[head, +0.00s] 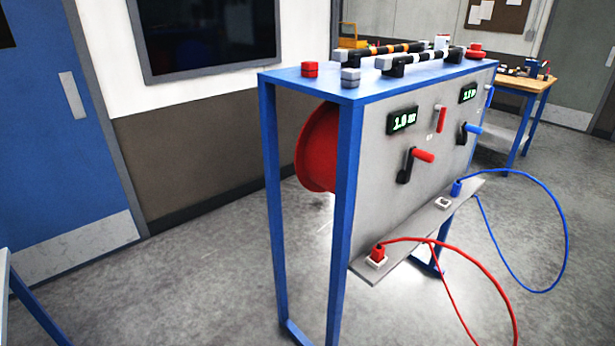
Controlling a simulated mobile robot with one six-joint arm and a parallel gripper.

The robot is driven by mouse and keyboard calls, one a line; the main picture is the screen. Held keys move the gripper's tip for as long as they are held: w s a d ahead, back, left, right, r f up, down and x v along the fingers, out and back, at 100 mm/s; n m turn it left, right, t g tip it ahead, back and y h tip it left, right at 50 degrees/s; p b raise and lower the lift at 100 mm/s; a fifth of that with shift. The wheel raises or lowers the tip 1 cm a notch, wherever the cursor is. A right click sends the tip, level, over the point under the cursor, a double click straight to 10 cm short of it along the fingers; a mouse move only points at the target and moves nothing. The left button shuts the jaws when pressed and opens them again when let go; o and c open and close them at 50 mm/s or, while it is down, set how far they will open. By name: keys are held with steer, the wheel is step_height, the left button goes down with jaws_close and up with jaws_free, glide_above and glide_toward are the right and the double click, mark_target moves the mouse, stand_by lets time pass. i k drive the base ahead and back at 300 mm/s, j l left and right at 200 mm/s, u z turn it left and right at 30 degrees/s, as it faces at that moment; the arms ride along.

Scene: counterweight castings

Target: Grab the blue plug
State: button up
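The blue plug (456,188) stands upright on the narrow grey ledge (412,232) along the front of a blue-framed stand. A blue cable (566,232) runs from it, looping out to the right and down. What the plug sits in is hard to make out. A white socket (443,203) with nothing in it is just left of the plug on the same ledge. My gripper is not in view.
A red plug (377,252) sits in a white socket at the ledge's near end, its red cable (490,272) arching right. Red (424,156) and blue (472,128) crank handles stick out of the grey panel above. Open floor lies to the right.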

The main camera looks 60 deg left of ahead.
mark_target(456, 186)
steer(key=u, duration=1.3)
steer(key=i+l+u, duration=0.45)
steer(key=i+l, duration=0.2)
steer(key=i, duration=0.55)
steer(key=i+l+u, duration=0.5)
steer(key=i+l, duration=0.6)
